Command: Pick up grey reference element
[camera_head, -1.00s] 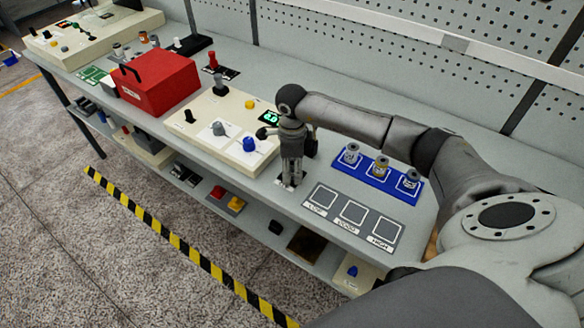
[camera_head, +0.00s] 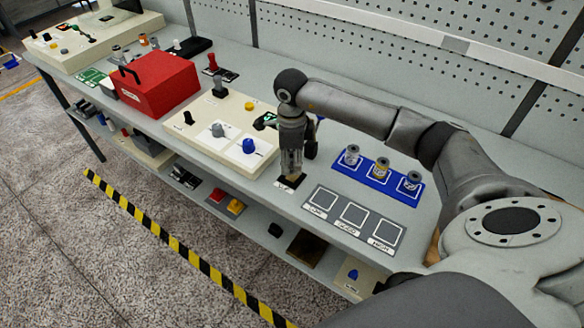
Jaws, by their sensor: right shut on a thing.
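My right gripper (camera_head: 291,172) points straight down over a small black pad (camera_head: 287,184) with a white mark, near the front edge of the bench. Its fingers are shut on a small grey piece that they mostly hide, seemingly the grey reference element. I cannot tell whether the piece still touches the pad. My left gripper is not in view.
A cream control panel (camera_head: 185,140) with knobs and a red box (camera_head: 160,78) stand to the left.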

